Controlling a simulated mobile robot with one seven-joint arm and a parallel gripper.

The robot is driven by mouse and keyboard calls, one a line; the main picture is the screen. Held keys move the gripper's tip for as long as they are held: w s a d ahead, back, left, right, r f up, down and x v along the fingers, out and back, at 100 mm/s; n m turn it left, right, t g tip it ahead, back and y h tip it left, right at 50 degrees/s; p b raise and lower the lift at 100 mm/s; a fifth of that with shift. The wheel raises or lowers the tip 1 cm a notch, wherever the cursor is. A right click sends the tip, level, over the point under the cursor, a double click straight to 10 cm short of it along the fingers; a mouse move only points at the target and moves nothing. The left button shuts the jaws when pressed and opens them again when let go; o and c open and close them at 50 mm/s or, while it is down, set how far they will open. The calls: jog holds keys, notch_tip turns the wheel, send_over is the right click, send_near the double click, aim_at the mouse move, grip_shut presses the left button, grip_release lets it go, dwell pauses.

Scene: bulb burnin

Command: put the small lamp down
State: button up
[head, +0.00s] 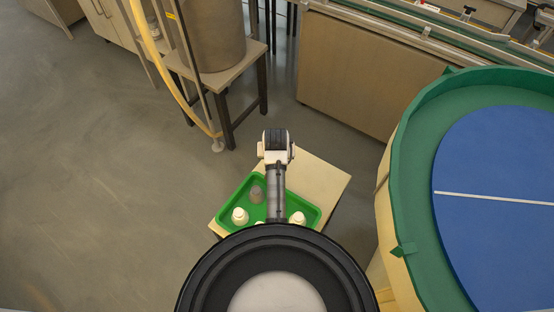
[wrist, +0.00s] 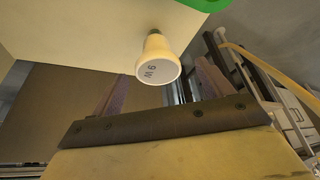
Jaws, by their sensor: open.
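A small white lamp (wrist: 158,60) shows in the wrist view, its rounded end with printed marks towards the camera and its narrow neck pointing to the pale table top (wrist: 85,30). My gripper (wrist: 162,72) is open, with one finger on each side of the lamp in the picture and a visible gap on both sides. I cannot tell whether the lamp touches the table. In the head view my gripper is hidden by my arm, and I cannot pick out this lamp there.
A green tray (head: 312,210) on a small pale table (head: 325,180) holds white lamps (head: 240,216) (head: 298,218) and a greyish one (head: 257,194). A round green-rimmed table with a blue top (head: 500,165) stands at right. A stand with a drum (head: 212,35) is behind. Floor at left is clear.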

jog(key=shift+p+x, duration=0.45)
jog(key=shift+x, duration=2.05)
jog(key=shift+w+d+r, duration=0.1)
jog(key=shift+w+d, duration=0.05)
jog(key=c, duration=1.2)
jog(key=shift+o, duration=0.2)
